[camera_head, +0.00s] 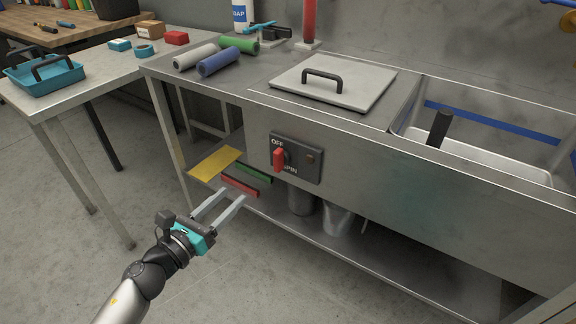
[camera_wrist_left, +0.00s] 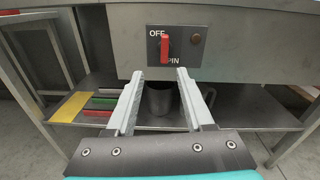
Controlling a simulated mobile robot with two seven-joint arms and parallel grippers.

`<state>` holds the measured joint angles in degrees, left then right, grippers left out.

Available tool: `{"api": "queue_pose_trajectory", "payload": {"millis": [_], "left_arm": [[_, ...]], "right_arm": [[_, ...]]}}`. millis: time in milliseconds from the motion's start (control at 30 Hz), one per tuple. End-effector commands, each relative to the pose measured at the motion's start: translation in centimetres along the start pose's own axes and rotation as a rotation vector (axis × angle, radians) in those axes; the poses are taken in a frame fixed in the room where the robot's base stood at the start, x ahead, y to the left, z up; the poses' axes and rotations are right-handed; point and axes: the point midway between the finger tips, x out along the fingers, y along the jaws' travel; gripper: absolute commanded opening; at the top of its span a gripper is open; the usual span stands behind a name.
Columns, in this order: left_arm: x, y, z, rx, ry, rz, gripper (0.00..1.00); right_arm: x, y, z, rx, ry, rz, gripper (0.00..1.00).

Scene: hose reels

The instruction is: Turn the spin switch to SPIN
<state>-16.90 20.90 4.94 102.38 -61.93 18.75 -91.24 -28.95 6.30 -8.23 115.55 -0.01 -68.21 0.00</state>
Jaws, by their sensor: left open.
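The spin switch is a red lever (camera_head: 279,160) on a dark plate (camera_head: 311,159) on the front of the steel sink unit. The plate is marked OFF above and SPIN below, with a round brownish button or lamp at its right. In the left wrist view the red lever (camera_wrist_left: 165,48) stands upright, partly covering the lettering. My left gripper (camera_head: 232,193) is open and empty, below and to the left of the switch in the head view. In the wrist view its fingertips (camera_wrist_left: 161,73) are just below the plate, apart from the lever. My right gripper is not in view.
A lower shelf (camera_head: 335,245) under the unit holds a yellow sheet (camera_head: 214,163), red and green pieces, and metal pots. A lid with a black handle (camera_head: 324,77) and coloured rolls (camera_head: 228,61) lie on top. A side table (camera_head: 105,75) stands left; floor is clear in front.

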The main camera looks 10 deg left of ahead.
Motion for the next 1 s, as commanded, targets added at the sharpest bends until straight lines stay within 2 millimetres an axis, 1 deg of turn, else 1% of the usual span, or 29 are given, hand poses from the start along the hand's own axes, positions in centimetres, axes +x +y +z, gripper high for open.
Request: {"api": "queue_pose_trajectory", "payload": {"millis": [33, 100, 233, 333, 1000], "left_arm": [[0.1, -0.2, 0.4, 0.054, -0.011, -0.014, 0.53], [0.1, -0.4, 0.9, 0.098, -0.02, -0.024, 0.53], [0.8, -0.6, 1.2, 0.118, -0.024, -0.03, 0.53], [1.9, -0.6, 1.3, 0.115, -0.024, -0.029, 0.53], [11.7, -0.8, 1.4, 0.108, -0.023, -0.026, 0.53]], "right_arm": [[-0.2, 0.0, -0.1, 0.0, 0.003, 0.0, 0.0], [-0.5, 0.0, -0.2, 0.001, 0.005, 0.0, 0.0], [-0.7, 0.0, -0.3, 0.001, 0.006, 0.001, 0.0], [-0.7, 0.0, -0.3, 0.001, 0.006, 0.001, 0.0], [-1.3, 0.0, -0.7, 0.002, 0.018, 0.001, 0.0]]}}
